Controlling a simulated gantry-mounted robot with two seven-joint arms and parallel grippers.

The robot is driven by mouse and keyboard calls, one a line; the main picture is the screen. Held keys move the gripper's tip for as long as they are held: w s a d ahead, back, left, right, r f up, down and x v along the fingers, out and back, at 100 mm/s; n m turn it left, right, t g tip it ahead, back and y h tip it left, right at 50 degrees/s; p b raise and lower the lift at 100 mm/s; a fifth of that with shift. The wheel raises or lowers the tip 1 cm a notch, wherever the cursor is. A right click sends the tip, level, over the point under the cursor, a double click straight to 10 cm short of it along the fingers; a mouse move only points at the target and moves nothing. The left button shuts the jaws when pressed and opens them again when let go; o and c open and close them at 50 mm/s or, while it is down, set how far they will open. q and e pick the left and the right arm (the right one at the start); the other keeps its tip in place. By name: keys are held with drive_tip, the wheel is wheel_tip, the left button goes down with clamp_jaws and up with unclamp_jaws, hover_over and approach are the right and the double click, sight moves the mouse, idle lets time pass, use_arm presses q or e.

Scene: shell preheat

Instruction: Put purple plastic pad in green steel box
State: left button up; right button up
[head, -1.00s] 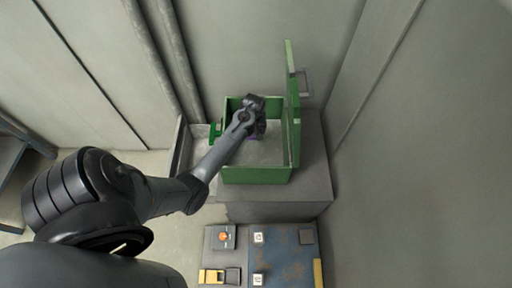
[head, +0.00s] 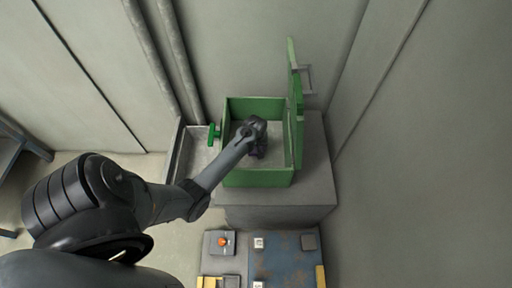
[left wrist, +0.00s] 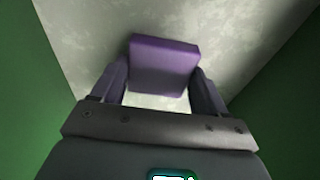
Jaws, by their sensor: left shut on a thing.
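The green steel box (head: 258,178) stands on a grey block in the head view, its lid (head: 295,110) upright on the right side. My left gripper (head: 257,152) reaches down inside the open box. In the left wrist view, my left gripper (left wrist: 162,90) is shut on the purple plastic pad (left wrist: 164,66), which sits between its two fingers. Green box walls show on both sides and a pale grey floor beyond the pad. I cannot tell whether the pad touches the floor. In the head view the gripper mostly hides the pad. My right gripper is not in view.
A grey tray (head: 177,160) lies left of the box, with a green handle (head: 214,135) between them. A control panel (head: 285,262) with an orange-red button (head: 222,242) is in front of the grey block (head: 315,190). Walls stand behind and right.

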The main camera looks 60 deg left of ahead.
sight(256, 150)
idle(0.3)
use_arm(q)
drive_tip(key=o, duration=1.1)
drive_tip(key=shift+f, duration=0.1)
drive_tip(key=r+p, duration=0.1)
drive_tip(key=r, duration=0.3)
drive_tip(key=d+r+p, duration=0.1)
drive_tip(key=r+p, duration=0.1)
drive_tip(key=r, duration=0.2)
drive_tip(key=r+p, duration=0.2)
drive_tip(key=r, duration=0.2)
drive_tip(key=shift+s+d+r, duration=0.1)
drive_tip(key=shift+s+d, duration=0.15)
drive_tip(key=shift+s, duration=0.15)
